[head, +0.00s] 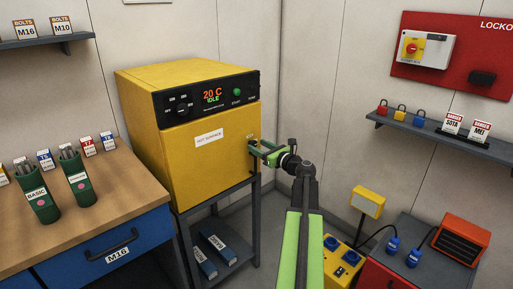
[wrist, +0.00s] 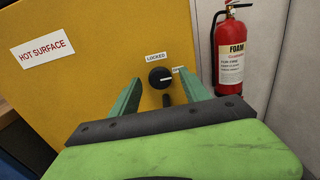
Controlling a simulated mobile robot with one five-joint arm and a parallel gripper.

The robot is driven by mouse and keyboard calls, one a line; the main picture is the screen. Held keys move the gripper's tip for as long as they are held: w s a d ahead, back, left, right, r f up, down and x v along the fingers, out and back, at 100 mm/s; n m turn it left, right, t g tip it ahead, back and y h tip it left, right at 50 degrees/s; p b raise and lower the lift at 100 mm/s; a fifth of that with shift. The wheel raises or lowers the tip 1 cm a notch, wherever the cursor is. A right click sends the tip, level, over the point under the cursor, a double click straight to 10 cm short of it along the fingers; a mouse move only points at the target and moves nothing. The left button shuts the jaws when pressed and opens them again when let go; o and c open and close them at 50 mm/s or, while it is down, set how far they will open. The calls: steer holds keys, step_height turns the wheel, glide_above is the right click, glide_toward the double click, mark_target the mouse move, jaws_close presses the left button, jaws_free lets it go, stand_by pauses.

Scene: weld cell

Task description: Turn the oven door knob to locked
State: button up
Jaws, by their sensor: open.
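The yellow oven (head: 190,150) stands on a dark stand, its door closed. In the wrist view its round black door knob (wrist: 160,78) has a white mark pointing right, towards a label (wrist: 179,69) that is partly hidden by a finger. The LOCKED label (wrist: 156,57) is above the knob. My gripper (wrist: 159,80) is open, with one green finger to each side of the knob; I cannot tell whether either touches it. In the head view my gripper (head: 258,147) is at the right side of the oven door and the knob is largely hidden there.
A HOT SURFACE sign (wrist: 42,43) is on the door. A workbench (head: 90,200) is at the left. A red cabinet (head: 379,275) and a yellow unit (head: 345,262) are at lower right.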

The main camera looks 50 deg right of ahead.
steer(key=shift+w, duration=0.6)
steer(key=shift+c, duration=0.2)
